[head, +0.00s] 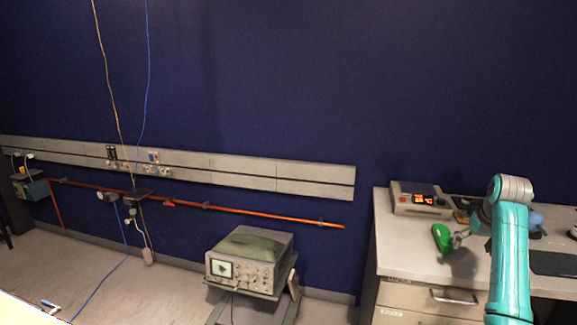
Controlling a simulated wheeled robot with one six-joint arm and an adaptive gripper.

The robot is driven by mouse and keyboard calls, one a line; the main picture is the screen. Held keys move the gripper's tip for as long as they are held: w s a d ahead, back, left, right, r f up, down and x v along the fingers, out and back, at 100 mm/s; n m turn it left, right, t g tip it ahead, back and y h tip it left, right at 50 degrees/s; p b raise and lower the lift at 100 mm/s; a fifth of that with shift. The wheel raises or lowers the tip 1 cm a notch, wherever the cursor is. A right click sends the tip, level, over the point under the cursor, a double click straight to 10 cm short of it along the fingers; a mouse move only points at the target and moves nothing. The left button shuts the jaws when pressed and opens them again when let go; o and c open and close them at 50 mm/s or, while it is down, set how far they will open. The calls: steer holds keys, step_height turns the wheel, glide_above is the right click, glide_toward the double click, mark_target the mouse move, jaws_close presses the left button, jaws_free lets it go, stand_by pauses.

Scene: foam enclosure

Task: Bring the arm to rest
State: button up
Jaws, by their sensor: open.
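My arm, teal with grey joints, rises at the right of the head view in front of a white-topped desk (400,250). My gripper (461,238) shows small and grey at the arm's left side, over the desk top. It is open, with nothing seen between its fingers. A green object (441,237) lies on the desk just left of the gripper. Whether the two touch cannot be told. Part of the gripper and wrist is hidden behind my arm.
A grey device with a red display (420,199) stands at the desk's back. A blue object (536,220) is partly behind my arm. An oscilloscope (249,260) sits on a stand left of the desk. Cables hang before the blue wall. Floor shows at left.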

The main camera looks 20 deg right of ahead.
steer(key=shift+n+t, duration=0.3)
steer(key=shift+t, duration=0.1)
steer(key=a+f, duration=0.2)
steer(key=f, duration=0.1)
steer(key=w+a+f, duration=0.1)
steer(key=a+f, duration=0.1)
steer(key=f, duration=0.2)
steer(key=a+f, duration=0.1)
steer(key=f, duration=0.3)
steer(key=shift+w+a+f, duration=0.1)
steer(key=shift+w+a, duration=0.25)
steer(key=shift+a, duration=0.05)
steer(key=s+a+f+t, duration=0.1)
steer(key=s+a+f, duration=0.1)
steer(key=a+f, duration=0.85)
steer(key=s+a+f+n+t, duration=0.2)
steer(key=s+a+f+t, duration=0.1)
steer(key=s+a+f, duration=1.05)
steer(key=s+a+r+n+t, duration=0.2)
steer(key=s+a+r+t, duration=0.1)
steer(key=s+a, duration=1.35)
steer(key=s+a+r+n+t+y, duration=0.1)
steer(key=s+a+r+t+y, duration=0.1)
steer(key=s+r, duration=1.4)
steer(key=shift+s+a+r+n+t, duration=0.15)
steer(key=shift+s+a+n+t, duration=0.15)
steer(key=shift+s+a+t, duration=0.4)
steer(key=shift+w+a, duration=0.15)
